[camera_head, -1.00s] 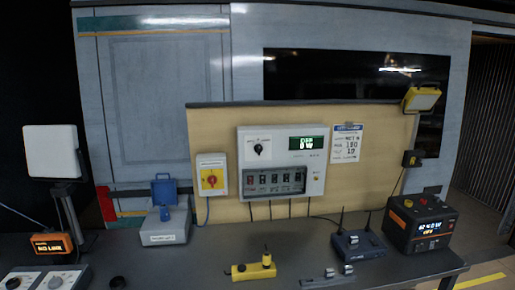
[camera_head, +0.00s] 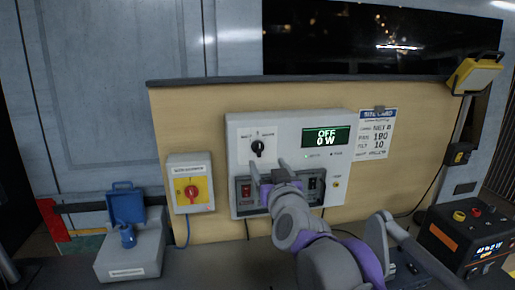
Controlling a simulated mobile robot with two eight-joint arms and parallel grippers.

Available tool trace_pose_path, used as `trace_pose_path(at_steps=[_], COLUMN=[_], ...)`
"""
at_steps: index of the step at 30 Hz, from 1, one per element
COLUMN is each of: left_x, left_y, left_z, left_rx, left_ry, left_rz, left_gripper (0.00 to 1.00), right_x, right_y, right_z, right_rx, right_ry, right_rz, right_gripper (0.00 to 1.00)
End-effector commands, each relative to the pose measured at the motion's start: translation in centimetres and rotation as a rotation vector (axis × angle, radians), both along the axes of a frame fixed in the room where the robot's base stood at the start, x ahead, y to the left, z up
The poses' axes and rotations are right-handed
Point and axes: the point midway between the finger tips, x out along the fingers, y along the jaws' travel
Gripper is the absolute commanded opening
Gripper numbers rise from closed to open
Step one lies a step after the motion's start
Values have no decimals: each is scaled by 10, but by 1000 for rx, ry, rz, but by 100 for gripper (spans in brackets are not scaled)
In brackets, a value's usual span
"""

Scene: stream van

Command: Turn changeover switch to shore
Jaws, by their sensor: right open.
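The changeover switch is a black rotary knob (camera_head: 257,147) with a white pointer mark, on the upper left of the white panel box (camera_head: 290,127). Its pointer looks roughly upright; the small labels beside it are too blurred to read. The green display (camera_head: 326,137) on the panel reads OFF and 0 W. My right gripper (camera_head: 269,167) is open and empty, its fingers pointing up toward the panel just below and to the right of the knob. It appears apart from the knob, and it hides part of the breaker row. My left gripper is not in view.
A red-and-yellow isolator (camera_head: 190,194) is left of the panel. A grey box with a blue lid (camera_head: 131,247) stands on the bench at left. A black power unit (camera_head: 468,237) stands at right, below a yellow lamp (camera_head: 474,76). A printed card (camera_head: 375,134) hangs beside the panel.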

Motion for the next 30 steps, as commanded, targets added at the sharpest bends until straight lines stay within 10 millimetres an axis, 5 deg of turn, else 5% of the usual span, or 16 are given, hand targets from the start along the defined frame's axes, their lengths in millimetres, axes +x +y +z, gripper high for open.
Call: trace_pose_path(at_steps=[16,30], left_x=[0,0], left_y=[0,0], left_z=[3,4], left_rx=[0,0], left_ry=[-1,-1], left_rz=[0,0], left_gripper=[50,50], right_x=[86,99], right_y=[17,19], right_z=[0,-1], right_rx=[-1,1], right_ry=[1,2], right_rz=[0,1], right_gripper=[75,75])
